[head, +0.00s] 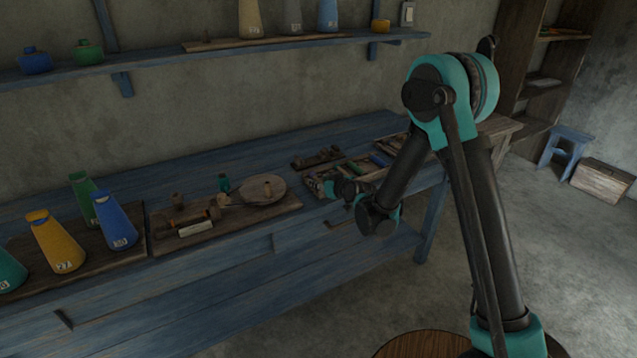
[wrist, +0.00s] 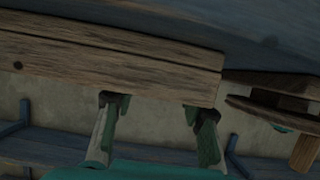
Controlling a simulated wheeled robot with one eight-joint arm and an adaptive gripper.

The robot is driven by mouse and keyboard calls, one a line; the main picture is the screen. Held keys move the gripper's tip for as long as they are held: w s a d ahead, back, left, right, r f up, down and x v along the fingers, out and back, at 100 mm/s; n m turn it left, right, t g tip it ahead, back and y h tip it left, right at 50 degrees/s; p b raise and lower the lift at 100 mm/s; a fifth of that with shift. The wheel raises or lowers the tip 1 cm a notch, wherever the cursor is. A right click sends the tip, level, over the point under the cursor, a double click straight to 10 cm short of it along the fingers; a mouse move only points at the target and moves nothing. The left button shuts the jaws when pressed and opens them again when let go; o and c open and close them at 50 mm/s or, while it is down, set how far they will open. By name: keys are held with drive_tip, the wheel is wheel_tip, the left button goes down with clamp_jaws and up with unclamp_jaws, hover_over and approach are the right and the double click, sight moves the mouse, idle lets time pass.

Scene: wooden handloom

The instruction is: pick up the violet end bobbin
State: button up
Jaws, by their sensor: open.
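No violet end bobbin can be told for certain in either view. In the head view a wooden tray (head: 326,172) on the blue bench holds several small, dark, partly colored pieces, too small to tell apart. My arm and gripper (head: 338,187) hide part of that tray. In the wrist view my gripper (wrist: 155,135) is open, its two fingers well apart with nothing between them. A wooden plank (wrist: 110,58) lies just beyond the fingertips.
The blue bench (head: 200,285) carries a board (head: 270,215) with a round wooden paddle (head: 250,193) and small tools. Yellow (head: 55,242) and blue (head: 113,222) cones stand left. A wall shelf (head: 150,62) hangs above. Bare floor lies right, near a blue stool (head: 572,136).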

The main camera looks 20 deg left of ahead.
drive_tip(key=c, duration=0.9)
drive_tip(key=shift+r, duration=0.1)
